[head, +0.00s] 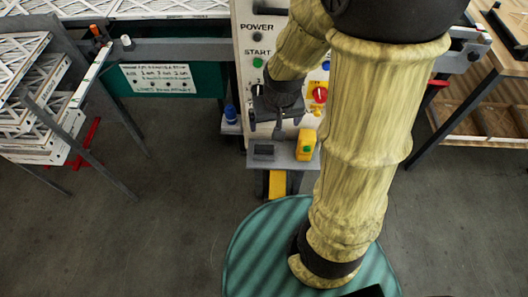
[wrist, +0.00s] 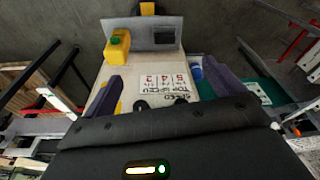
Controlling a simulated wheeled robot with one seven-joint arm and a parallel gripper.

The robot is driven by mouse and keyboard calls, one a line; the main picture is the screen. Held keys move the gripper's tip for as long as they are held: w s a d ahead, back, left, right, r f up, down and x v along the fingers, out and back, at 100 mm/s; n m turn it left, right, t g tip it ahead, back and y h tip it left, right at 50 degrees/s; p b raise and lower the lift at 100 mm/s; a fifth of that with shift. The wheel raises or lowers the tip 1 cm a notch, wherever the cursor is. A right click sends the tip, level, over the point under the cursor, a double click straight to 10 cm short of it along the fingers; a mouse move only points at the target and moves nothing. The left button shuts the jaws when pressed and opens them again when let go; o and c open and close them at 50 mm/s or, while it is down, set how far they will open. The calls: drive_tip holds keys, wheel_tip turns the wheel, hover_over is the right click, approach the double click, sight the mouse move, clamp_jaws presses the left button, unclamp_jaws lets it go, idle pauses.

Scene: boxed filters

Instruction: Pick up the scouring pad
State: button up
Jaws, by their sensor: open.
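A flat, dark rectangle, which looks like the scouring pad (head: 264,151), lies on a small grey shelf (head: 284,160) at the front of the control cabinet. It also shows in the wrist view (wrist: 165,37), near the top. I cannot make out its texture. My gripper (head: 277,122) is above and behind the shelf, close to the cabinet front. In the wrist view my gripper (wrist: 163,90) has its two purple-grey fingers wide apart, with nothing between them. The pad is beyond the fingertips, apart from them.
A yellow container with a green cap (head: 306,145) stands on the shelf close beside the dark rectangle. The cabinet (head: 258,28) with buttons and a red knob rises behind. A blue-topped item (head: 231,113) stands left. Racks of white-framed filters (head: 35,100) are at far left.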

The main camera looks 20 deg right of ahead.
drive_tip(key=w+f+m+b, duration=0.2)
drive_tip(key=w+f, duration=0.6)
drive_tip(key=f, duration=0.4)
drive_tip(key=shift+a+f+m+g, duration=0.25)
drive_tip(key=shift+m+g, duration=0.05)
drive_tip(key=p, duration=0.2)
hover_over(264, 147)
drive_tip(key=s, duration=0.1)
drive_tip(key=f, duration=1.1)
drive_tip(key=shift+s+f, duration=0.1)
drive_tip(key=shift+s, duration=0.1)
drive_tip(key=shift+w+f, duration=0.1)
drive_tip(key=shift+f, duration=0.35)
drive_tip(key=shift+w+f+p, duration=0.2)
drive_tip(key=shift+f, duration=0.65)
drive_tip(key=shift+w+f+p, duration=0.15)
drive_tip(key=shift+w+f, duration=0.05)
drive_tip(key=shift+f, duration=0.65)
drive_tip(key=shift+w+f+p, duration=0.2)
drive_tip(key=shift+f, duration=0.65)
